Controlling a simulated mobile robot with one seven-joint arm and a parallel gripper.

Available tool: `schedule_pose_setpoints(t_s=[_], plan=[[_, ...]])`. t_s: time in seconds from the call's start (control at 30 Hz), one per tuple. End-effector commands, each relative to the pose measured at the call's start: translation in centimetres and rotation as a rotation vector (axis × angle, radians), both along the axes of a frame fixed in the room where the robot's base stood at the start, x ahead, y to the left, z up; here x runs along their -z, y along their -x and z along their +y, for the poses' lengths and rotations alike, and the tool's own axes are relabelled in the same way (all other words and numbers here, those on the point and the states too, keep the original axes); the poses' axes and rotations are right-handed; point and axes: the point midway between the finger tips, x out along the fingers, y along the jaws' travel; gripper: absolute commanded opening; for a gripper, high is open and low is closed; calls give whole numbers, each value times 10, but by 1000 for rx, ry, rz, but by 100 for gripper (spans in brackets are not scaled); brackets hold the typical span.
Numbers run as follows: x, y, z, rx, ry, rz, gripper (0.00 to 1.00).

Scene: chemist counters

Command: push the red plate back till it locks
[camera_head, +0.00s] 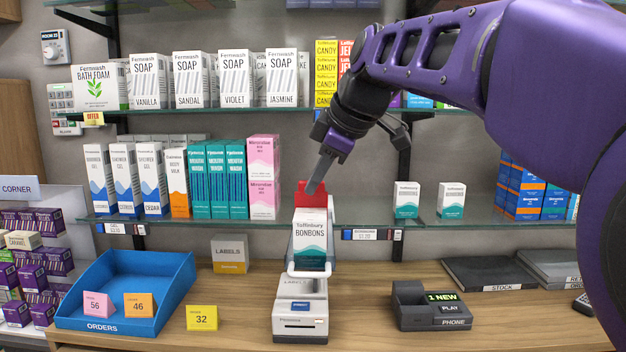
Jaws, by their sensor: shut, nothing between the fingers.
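The red plate (311,194) stands upright at the back of a small white dispenser on the middle glass shelf's front, behind a white and teal Bonbons box (310,236). Only its upper part shows; the box hides the rest. My gripper (317,181) comes down from the upper right, shut and empty. Its fingertips are at the plate's upper edge in the picture; I cannot tell whether they touch it. Below the box, the white Labels printer (300,308) stands on the wooden counter.
Pink Micronida boxes (263,178) stand left of the plate on the shelf. Two small white and teal boxes (407,199) stand to the right. A blue Orders tray (180,290) and a phone dock (428,306) flank the printer. The shelf right of the plate is mostly clear.

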Motion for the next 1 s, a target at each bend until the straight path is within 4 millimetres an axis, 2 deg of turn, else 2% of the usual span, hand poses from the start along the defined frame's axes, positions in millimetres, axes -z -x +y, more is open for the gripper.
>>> schedule_pose_setpoints(t_s=[0.17, 0.27, 0.5, 0.6, 0.73, 1.0], plan=[[-3, -6, 0, 1, 0, 1, 0], [-5, -23, -1, 4, 2, 3, 0], [-5, -75, -3, 3, 1, 4, 0], [-4, -90, -3, 2, 2, 2, 0], [-2, -100, -4, 1, 0, -1, 0], [0, -102, -3, 0, 0, -1, 0]])
